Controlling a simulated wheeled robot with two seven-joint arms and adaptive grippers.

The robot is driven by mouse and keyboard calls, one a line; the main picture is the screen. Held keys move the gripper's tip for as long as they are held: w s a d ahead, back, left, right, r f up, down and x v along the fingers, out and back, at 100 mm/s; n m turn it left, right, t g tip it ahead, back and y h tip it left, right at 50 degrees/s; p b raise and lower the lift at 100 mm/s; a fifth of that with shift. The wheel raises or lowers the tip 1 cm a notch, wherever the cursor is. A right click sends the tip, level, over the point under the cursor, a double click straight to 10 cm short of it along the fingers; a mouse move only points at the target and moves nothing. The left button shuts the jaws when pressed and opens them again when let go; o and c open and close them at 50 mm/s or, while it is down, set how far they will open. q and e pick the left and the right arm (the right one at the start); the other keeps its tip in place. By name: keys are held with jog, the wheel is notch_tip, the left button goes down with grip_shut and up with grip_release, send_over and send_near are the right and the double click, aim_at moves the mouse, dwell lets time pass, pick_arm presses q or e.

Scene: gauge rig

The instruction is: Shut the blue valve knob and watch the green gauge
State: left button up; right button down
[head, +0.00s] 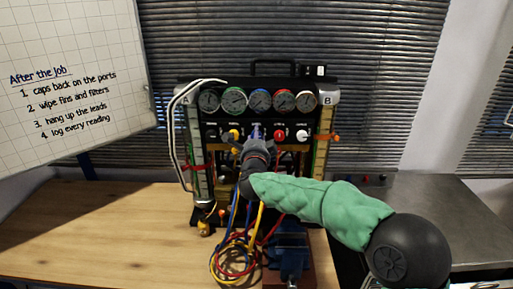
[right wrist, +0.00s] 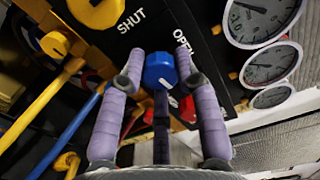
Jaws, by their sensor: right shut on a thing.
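The blue valve knob (right wrist: 160,70) sits between the two purple-padded fingers of my right gripper (right wrist: 160,60) in the right wrist view. My right gripper is shut on it. In the head view my right gripper (head: 256,134) reaches the middle of the panel and hides most of the knob. The green-rimmed gauge (head: 234,100) is second from the left in the gauge row, and its needle is too small to read. The words SHUT and OPEN are printed on the panel by the knob. My left gripper is not in view.
A yellow knob (head: 234,134) and a red knob (head: 279,135) flank the blue one, with a white knob (head: 302,136) further right. Coloured hoses (head: 232,262) hang onto the wooden bench (head: 100,235) beside a blue vise (head: 290,250). The bench's left part is clear.

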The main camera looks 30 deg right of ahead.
jog(key=shift+a+f+m+b, duration=0.15)
jog(key=shift+f+m+b, duration=0.1)
jog(key=shift+m+b, duration=0.5)
jog(key=c, duration=0.9)
grip_release()
jog(key=shift+r, duration=0.2)
jog(key=v, duration=1.2)
jog(key=shift+f, duration=0.1)
